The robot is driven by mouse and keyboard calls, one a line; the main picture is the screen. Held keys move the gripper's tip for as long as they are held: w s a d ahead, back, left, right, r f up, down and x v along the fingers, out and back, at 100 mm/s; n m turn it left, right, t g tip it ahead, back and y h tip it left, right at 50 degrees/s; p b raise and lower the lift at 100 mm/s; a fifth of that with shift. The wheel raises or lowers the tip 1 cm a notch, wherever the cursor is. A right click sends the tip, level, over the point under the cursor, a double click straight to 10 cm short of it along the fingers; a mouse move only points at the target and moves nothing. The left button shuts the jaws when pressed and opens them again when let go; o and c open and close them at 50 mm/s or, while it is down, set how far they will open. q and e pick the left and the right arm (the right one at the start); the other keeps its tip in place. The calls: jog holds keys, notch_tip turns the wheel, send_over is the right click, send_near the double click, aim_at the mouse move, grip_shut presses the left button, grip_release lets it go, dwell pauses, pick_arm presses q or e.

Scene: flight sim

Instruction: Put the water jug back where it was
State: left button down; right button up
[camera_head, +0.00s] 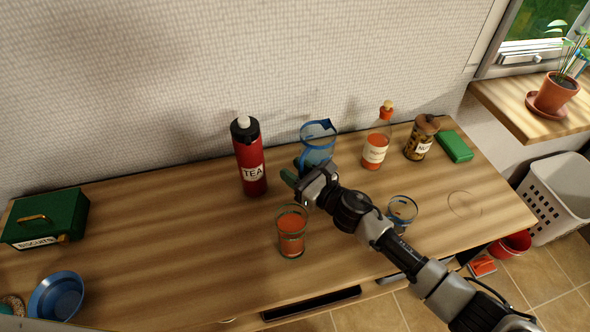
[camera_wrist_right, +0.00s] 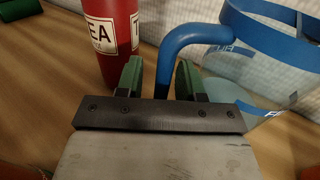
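The water jug (camera_head: 319,151) is clear with a blue rim and blue handle. It stands upright at the back of the wooden counter, right of the red tea flask (camera_head: 250,168). In the right wrist view the jug (camera_wrist_right: 250,70) fills the right side, and its handle (camera_wrist_right: 168,62) comes down between my green fingertips. My right gripper (camera_head: 297,176) is at the jug's handle side. In the wrist view my right gripper (camera_wrist_right: 160,80) is open around the handle, with a gap visible on the left. A faint ring mark (camera_head: 465,204) shows on the counter at right. My left gripper is out of view.
A glass of orange drink (camera_head: 291,236) stands in front of my right gripper. Another glass (camera_head: 401,211) stands beside my forearm. A bottle (camera_head: 376,149), nut jar (camera_head: 420,138) and green box (camera_head: 455,146) line the back right. The counter's left middle is clear.

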jog(key=shift+r+p, duration=0.25)
jog(key=shift+p, duration=0.05)
jog(key=b+v, duration=0.1)
jog(key=v, duration=1)
jog(key=shift+f+b, duration=0.2)
jog(key=shift+b, duration=0.15)
jog(key=shift+s+d+r, duration=0.1)
jog(key=shift+s+d, duration=0.25)
jog(key=shift+d, duration=0.1)
